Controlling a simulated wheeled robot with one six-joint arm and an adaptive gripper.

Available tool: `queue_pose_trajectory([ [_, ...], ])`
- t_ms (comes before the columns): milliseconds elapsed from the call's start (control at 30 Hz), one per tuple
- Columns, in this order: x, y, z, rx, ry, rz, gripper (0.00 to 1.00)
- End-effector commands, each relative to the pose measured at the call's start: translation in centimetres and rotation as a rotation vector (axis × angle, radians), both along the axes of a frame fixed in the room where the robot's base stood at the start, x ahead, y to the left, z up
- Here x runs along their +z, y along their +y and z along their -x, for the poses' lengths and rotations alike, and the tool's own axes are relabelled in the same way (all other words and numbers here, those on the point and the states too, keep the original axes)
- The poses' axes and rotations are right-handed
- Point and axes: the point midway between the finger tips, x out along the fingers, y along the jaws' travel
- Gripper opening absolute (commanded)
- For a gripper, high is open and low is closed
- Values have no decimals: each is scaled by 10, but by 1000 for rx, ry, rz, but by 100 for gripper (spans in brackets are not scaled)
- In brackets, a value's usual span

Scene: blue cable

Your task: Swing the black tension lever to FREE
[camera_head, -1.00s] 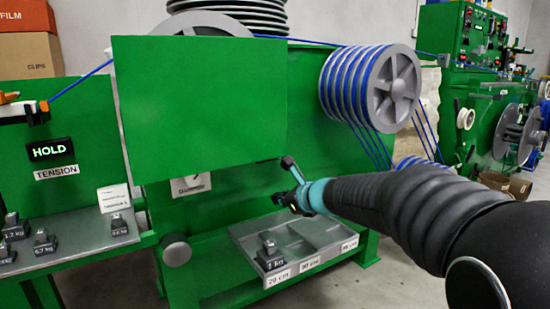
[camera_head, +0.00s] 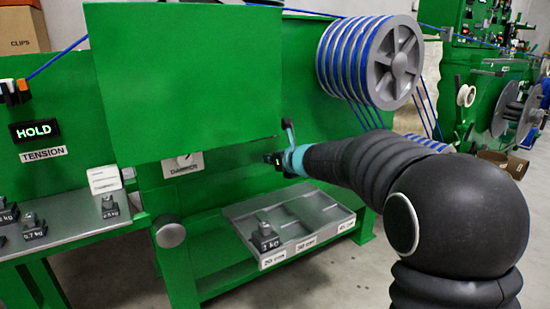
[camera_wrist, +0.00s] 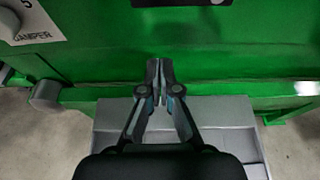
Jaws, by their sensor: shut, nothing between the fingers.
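A lit black HOLD display (camera_head: 37,131) sits on the green panel at the left of the head view, with a white TENSION label (camera_head: 44,153) under it. I cannot make out the black tension lever for certain in either view. My gripper (camera_head: 272,158) is in front of the green machine, right of the DAMPER plate and far from the display. In the wrist view my gripper (camera_wrist: 160,68) has its fingers together, with nothing between them.
A grey compartment tray (camera_head: 322,204) with a 1 kg weight (camera_head: 264,236) is below my gripper. More weights stand on the left shelf (camera_head: 80,222). A large green panel (camera_head: 185,80) juts out between my gripper and the display. A DAMPER plate (camera_head: 184,165) is below it.

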Motion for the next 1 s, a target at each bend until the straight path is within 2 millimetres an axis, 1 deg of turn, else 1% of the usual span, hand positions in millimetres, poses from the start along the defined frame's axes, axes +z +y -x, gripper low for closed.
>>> queue_pose_trajectory([
  [33,-5,7,-8,2,2,1,0],
  [300,-19,33,-44,3,1,0,0],
  [333,-8,32,-44,2,-3,0,0],
  [400,5,31,-43,2,-3,0,0],
  [533,16,31,-43,2,-1,0,0],
  [700,22,31,-43,2,0,-1,0],
  [1000,22,31,-42,2,0,-1,0],
])
